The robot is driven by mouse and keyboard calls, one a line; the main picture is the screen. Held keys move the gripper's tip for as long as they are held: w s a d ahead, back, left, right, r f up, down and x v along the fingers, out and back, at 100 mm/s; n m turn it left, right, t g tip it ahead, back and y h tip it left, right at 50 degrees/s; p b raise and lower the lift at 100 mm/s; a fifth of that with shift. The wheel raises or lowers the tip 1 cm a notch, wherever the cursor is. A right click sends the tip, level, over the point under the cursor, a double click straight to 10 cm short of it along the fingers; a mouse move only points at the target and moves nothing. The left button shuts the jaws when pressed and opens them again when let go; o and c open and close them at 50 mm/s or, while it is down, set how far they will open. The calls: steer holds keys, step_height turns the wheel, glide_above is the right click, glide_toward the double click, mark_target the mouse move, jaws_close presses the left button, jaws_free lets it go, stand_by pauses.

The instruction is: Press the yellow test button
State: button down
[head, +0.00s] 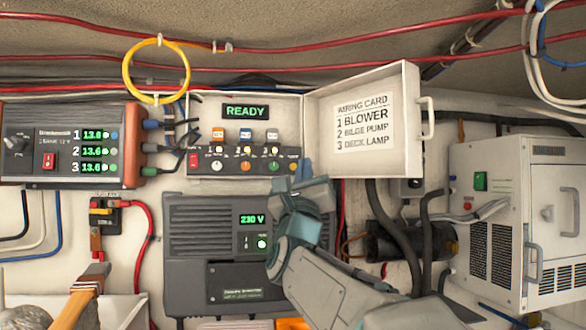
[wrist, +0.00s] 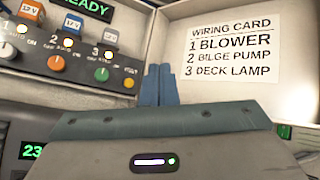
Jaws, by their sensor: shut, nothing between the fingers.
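The open panel box (head: 293,108) shows a green READY display. A small yellow button (wrist: 129,84) sits at the right end of its control row in the wrist view, right of a green knob (wrist: 103,75). In the head view the button (head: 293,167) is tiny, just left of my fingertips. My gripper (head: 303,168) is shut and empty, in front of the box's lower right corner. In the wrist view the blue fingertips (wrist: 160,72) stand right of the yellow button, with a visible gap in the picture. I cannot tell the depth between them.
The open lid (head: 410,105) with a wiring card (head: 367,122) swings out to the right of the box. A grey 230 V unit (head: 205,225) is below. A three-line display unit (head: 70,145) is at left. A white cabinet (head: 500,220) and black hoses (head: 400,230) are at right.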

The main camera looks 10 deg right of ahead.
mark_target(293, 166)
steer(key=w+p, duration=0.5)
steer(key=w, duration=0.3)
steer(key=shift+w, duration=0.35)
stand_by(1.8)
steer(key=shift+w+b, duration=0.45)
steer(key=shift+b, duration=0.05)
